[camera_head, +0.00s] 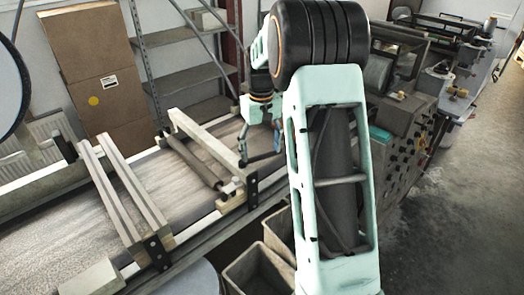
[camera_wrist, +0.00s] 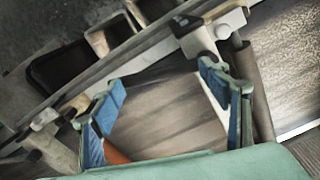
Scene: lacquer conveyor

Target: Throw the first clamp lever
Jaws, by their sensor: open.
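My gripper (camera_head: 262,158) hangs over the conveyor's near side, right of the frame crossing the belt. I cannot identify the first clamp lever with certainty. An orange part (camera_wrist: 115,156) shows low beside the left finger, partly hidden by the gripper. A pale fitting (camera_wrist: 198,40) sits on the conveyor rail just beyond the right finger. In the head view my arm hides the conveyor's right end.
Pale crossbars (camera_head: 122,190) on black brackets (camera_head: 157,252) span the belt. A dark roller (camera_head: 195,162) lies across it. Open bins (camera_head: 258,268) stand below the near rail. Cardboard boxes (camera_head: 90,60) and shelves (camera_head: 185,70) stand behind. A control panel (camera_head: 395,140) is at right.

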